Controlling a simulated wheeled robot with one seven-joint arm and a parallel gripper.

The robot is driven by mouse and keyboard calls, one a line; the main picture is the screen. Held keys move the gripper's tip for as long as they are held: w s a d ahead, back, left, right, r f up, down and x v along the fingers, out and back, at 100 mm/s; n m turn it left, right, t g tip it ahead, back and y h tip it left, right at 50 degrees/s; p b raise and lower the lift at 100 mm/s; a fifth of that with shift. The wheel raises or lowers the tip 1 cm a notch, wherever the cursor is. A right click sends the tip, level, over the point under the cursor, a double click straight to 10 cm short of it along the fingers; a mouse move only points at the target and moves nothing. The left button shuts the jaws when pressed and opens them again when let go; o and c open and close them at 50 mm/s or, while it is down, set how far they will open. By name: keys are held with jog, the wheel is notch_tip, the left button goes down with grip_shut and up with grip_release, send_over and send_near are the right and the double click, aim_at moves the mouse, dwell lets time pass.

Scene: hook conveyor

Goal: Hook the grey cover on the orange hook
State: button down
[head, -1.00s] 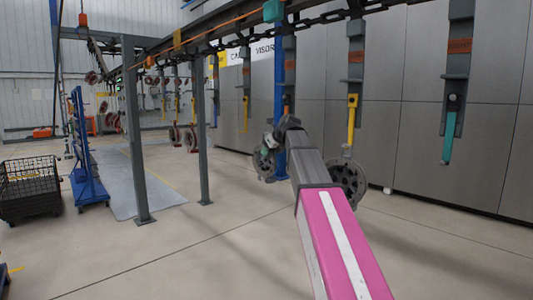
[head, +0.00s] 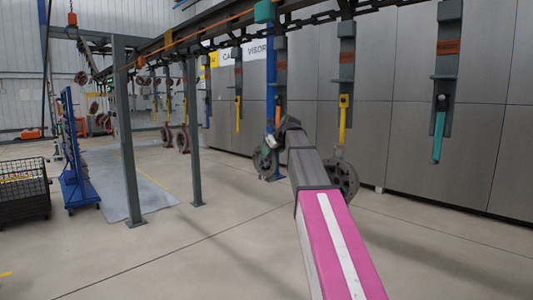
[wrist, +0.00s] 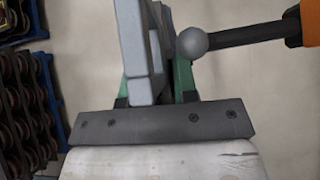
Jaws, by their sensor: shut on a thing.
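The grey cover (head: 263,163) is a round grey disc with openings, upright at the end of my arm in the head view. In the wrist view its grey edge (wrist: 138,45) stands between the green fingers of my gripper (wrist: 158,85), which is shut on it. The orange hook (head: 278,115) hangs from the conveyor just above my gripper (head: 271,143) in the head view. In the wrist view its orange part (wrist: 311,22), dark rod and grey ball end (wrist: 192,43) come in from the right. The ball appears beside the cover; depth and contact cannot be told.
A similar grey disc (head: 344,178) hangs at the yellow hook (head: 343,118), partly behind my arm. A teal hook (head: 438,135) hangs further right. A grey post (head: 194,130) stands left, with a wire basket (head: 24,190) beyond. The floor between is clear.

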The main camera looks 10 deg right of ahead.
jog(key=shift+w+d+f, duration=0.25)
jog(key=shift+w+d, duration=0.25)
jog(key=shift+d, duration=0.2)
jog(key=shift+w+d+f, duration=0.2)
jog(key=shift+w+d, duration=0.3)
jog(key=shift+d, duration=0.15)
jog(key=shift+w+d+f, duration=0.25)
jog(key=shift+w+d, duration=0.25)
jog(key=shift+d, duration=0.2)
jog(key=c, duration=0.8)
grip_release()
